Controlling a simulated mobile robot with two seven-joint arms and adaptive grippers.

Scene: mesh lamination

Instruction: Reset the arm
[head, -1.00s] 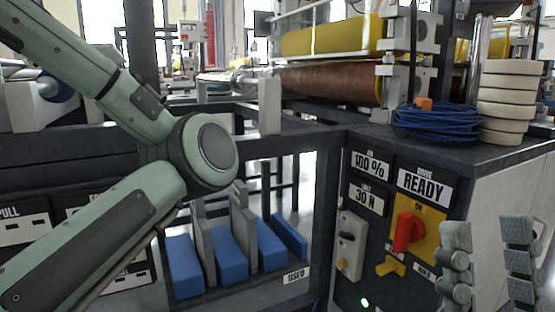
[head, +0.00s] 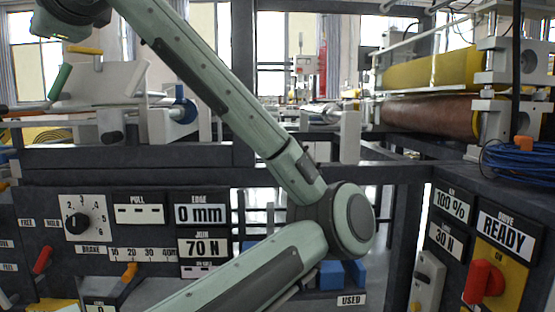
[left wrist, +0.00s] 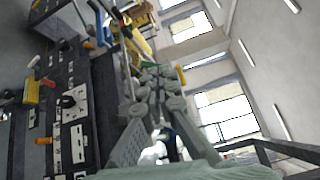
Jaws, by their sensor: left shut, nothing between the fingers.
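My left arm crosses the middle of the head view, bent at a round joint near the lower centre, with its wrist end at the top left edge. My left gripper (left wrist: 160,75) shows in the left wrist view, its grey fingers brought together with nothing between them. It points up into the room, apart from the machine panel. My right gripper is in neither current view.
A dark control panel (head: 110,258) with a dial (head: 77,224) and levers spans the lower left. A READY cabinet (head: 507,232) stands right, with a blue cable coil (head: 522,160) on top. Yellow (head: 430,70) and brown (head: 428,115) rollers lie behind. Blue blocks (head: 332,274) sit below.

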